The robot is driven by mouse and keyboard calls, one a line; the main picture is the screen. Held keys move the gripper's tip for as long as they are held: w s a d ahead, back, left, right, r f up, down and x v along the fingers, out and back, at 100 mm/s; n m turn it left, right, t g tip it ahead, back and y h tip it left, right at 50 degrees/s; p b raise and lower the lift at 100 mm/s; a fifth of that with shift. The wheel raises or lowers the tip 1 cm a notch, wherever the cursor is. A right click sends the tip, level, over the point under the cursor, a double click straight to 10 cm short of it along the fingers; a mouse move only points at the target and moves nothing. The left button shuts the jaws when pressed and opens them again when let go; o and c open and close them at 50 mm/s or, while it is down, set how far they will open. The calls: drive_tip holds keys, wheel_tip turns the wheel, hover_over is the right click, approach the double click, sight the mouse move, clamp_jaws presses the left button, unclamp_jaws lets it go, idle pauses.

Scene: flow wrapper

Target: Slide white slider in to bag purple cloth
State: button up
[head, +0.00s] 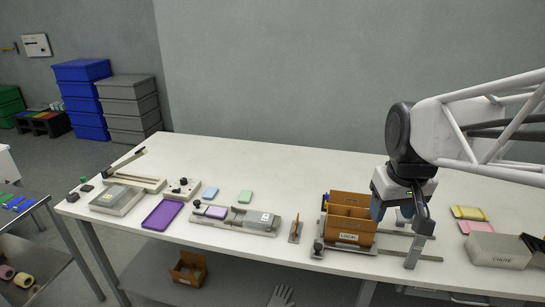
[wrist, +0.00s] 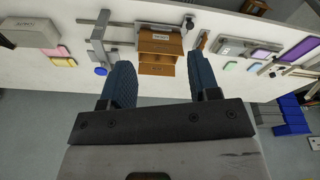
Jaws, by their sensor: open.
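The flow wrapper (head: 260,222) is a low grey-white unit at the front middle of the table; it also shows at the upper right of the wrist view (wrist: 235,46). A purple cloth (head: 216,212) lies in its left part and shows in the wrist view (wrist: 261,54). A small pale slider with a dark knob (head: 197,205) seems to sit at the wrapper's left end; its details are too small to tell. My gripper (head: 391,210) is open and empty, well right of the wrapper, beside the brown box. Its blue fingers (wrist: 162,78) stand wide apart in the wrist view.
A brown box (head: 349,222) in a metal frame with an upright post stands between the wrapper and my gripper. A purple tray (head: 162,215) lies left of the wrapper. Blue (head: 210,193) and green (head: 245,196) cloths lie behind it. A grey chute (head: 497,249) is at right.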

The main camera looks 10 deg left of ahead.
drive_tip(key=w+a+n, duration=0.4)
drive_tip(key=w+a, duration=0.7)
drive_tip(key=w, duration=0.2)
drive_tip(key=n+g, duration=0.2)
drive_tip(key=n, duration=0.8)
approach(197, 201)
drive_tip(key=shift+d+f, duration=0.2)
drive_tip(key=shift+d, duration=0.1)
drive_tip(key=shift+a+f, duration=0.3)
drive_tip(key=shift+a, duration=0.2)
drive_tip(key=shift+f, duration=3.9)
